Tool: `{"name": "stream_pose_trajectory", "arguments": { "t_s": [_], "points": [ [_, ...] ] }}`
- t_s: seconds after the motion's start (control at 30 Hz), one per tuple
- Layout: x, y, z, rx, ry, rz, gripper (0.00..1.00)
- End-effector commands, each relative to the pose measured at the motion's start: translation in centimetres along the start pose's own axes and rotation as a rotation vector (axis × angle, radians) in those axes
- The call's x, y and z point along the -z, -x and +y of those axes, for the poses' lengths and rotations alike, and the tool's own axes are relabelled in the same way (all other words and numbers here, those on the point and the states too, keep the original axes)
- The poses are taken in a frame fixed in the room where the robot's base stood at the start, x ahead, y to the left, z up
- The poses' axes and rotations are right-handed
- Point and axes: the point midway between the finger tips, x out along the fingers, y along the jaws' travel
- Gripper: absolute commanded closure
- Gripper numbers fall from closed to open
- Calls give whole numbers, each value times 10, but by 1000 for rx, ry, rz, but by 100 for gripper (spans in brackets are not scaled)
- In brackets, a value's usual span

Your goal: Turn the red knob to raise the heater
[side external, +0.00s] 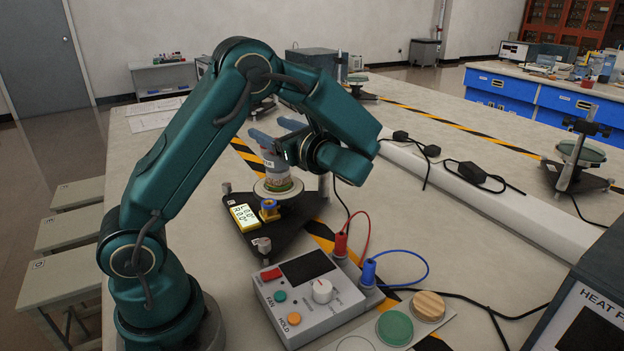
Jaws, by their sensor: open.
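The grey control box (318,300) stands in the front middle of the bench. I cannot tell whether the fingers are around the can. The can stands upright on a round plate (290,192) above a dark stand.
A yellow meter (244,217) is on the dark stand. Red and blue cables loop right of the box. A box marked "HEAT" (585,315) is at lower right. A white trunking (490,205) crosses the bench.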

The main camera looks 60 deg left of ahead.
Motion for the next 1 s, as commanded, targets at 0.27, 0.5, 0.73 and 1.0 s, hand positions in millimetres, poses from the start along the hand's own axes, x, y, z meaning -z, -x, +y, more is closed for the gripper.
{"name": "stream_pose_trajectory", "arguments": {
  "t_s": [0.27,0.5,0.73,1.0],
  "points": [
    [37,2,-9,36,-130,-49,33],
    [39,-18,-8,32,-140,-50,33],
    [38,-44,-9,33,-139,-49,33],
    [38,-49,-10,37,-139,-49,33]
  ]
}}
